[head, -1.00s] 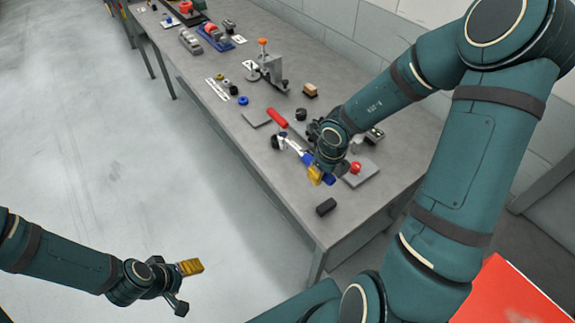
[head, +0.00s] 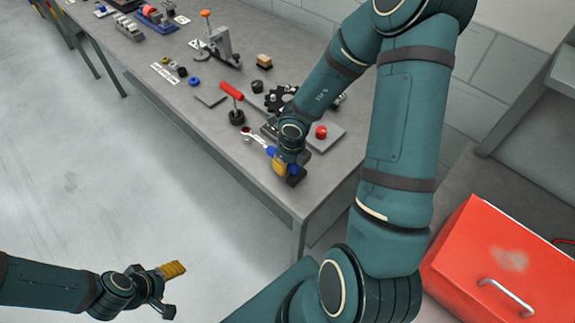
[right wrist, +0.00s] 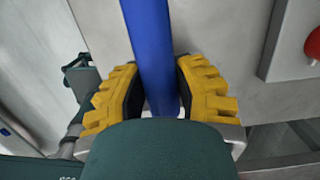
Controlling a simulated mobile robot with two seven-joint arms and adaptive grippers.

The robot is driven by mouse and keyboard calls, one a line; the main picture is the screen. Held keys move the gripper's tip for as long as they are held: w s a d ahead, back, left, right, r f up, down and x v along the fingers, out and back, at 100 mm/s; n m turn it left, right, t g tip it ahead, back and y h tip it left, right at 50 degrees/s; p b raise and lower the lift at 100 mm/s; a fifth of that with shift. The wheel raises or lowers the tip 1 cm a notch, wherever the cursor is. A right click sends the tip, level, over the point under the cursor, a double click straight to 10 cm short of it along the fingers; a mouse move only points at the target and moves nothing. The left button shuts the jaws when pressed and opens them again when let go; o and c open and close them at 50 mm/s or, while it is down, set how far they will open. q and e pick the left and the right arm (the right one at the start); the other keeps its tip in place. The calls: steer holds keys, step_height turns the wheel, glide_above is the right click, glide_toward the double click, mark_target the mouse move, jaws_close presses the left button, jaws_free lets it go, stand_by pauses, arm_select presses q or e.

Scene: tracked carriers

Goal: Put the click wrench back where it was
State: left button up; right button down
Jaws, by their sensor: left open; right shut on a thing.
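The click wrench (head: 258,140) has a blue handle and a pale metal shaft. My right gripper (head: 281,168) is shut on its blue handle, low over the near right end of the workbench. In the right wrist view the blue handle (right wrist: 152,50) runs between the yellow finger pads of the gripper (right wrist: 160,100). The wrench's head end points toward a black round piece beside a red handle. I cannot tell whether the wrench touches the bench. My left gripper (head: 169,290) is open and empty over the floor, away from the bench.
A red toolbox (head: 500,255) stands at right. The bench's near left strip is clear.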

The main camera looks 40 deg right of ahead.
steer(key=shift+r, duration=0.1)
steer(key=c, duration=0.7)
jaws_free()
steer(key=shift+c, duration=0.2)
step_height(320, 180, up, 12)
steer(key=s+p, duration=0.1)
steer(key=p, duration=0.6)
steer(key=shift+s, duration=0.4)
